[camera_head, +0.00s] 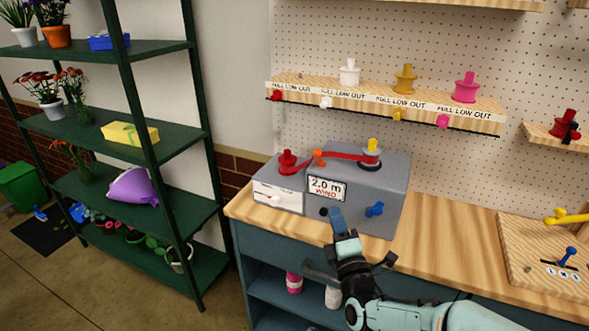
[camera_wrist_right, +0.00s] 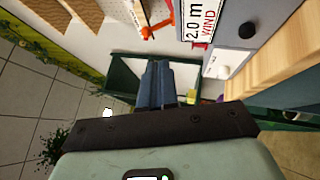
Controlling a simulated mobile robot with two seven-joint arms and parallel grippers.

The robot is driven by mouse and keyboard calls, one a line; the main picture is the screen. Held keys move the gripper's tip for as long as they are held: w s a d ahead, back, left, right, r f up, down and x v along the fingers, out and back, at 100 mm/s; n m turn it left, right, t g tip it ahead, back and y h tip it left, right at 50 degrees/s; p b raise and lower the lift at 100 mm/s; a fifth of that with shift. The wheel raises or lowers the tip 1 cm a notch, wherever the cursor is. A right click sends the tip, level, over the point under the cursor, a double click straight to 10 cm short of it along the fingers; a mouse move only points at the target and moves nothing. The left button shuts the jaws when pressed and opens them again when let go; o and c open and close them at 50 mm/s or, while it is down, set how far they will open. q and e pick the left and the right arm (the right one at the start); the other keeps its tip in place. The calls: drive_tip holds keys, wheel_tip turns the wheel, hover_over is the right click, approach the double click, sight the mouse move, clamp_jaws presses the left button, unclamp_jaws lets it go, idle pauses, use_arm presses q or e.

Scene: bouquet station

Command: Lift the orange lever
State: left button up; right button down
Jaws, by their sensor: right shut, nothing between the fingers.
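The orange lever (camera_head: 319,158) is on top of the grey ribbon-winding machine (camera_head: 392,188), beside the red ribbon that runs between a red spool (camera_head: 287,162) and a yellow-topped spool (camera_head: 370,154). The orange part also shows at the top of the right wrist view (camera_wrist_right: 146,27). My right gripper (camera_head: 336,217) is in front of the machine's front face, below the "2.0 m WIND" display, apart from the orange lever. Its blue fingers (camera_wrist_right: 158,85) are together and hold nothing. My left gripper is not in view.
A blue knob (camera_head: 375,209) sits on the machine's front, right of my gripper. The wooden counter (camera_head: 450,235) is clear to the right, up to a board with a blue lever (camera_head: 567,257). Several spools stand on the shelf (camera_head: 330,93) above. A green plant rack (camera_head: 165,145) stands left.

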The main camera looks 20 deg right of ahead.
sight(319, 156)
wheel_tip(319, 156, up, 2)
drive_tip(key=shift+a+n+t, duration=0.1)
drive_tip(key=shift+n+t, duration=0.2)
drive_tip(key=shift+n, duration=0.1)
drive_tip(key=p+x, duration=0.3)
drive_tip(key=x, duration=1.1)
drive_tip(key=shift+p, duration=0.35)
